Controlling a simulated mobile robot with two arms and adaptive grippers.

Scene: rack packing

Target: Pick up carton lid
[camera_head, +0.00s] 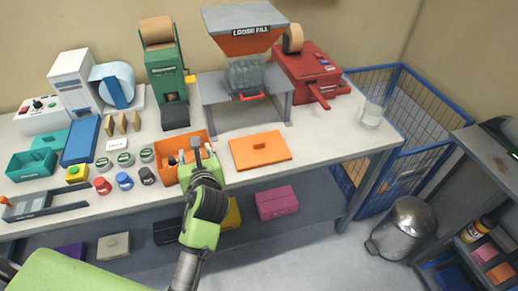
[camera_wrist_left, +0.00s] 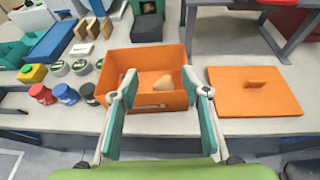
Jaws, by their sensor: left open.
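The carton lid (camera_head: 261,151) is a flat orange panel with a small raised grip on top. It lies on the bench to the right of the open orange carton (camera_head: 165,149). In the wrist view the lid (camera_wrist_left: 255,92) is at the right and the carton (camera_wrist_left: 143,58) is in the middle, with a tan piece (camera_wrist_left: 163,82) inside it. My left gripper (camera_head: 194,158) is open and empty at the carton's near side, left of the lid and not touching it. It also shows in the wrist view (camera_wrist_left: 164,90), its fingers spread in front of the carton. My right gripper is not visible.
The loose fill dispenser (camera_head: 240,45) on its grey stand (camera_head: 240,88) is behind the lid. A red machine (camera_head: 311,75) and a glass jar (camera_head: 371,113) stand farther right. Small jars (camera_head: 125,180) crowd the left. The bench right of the lid is clear.

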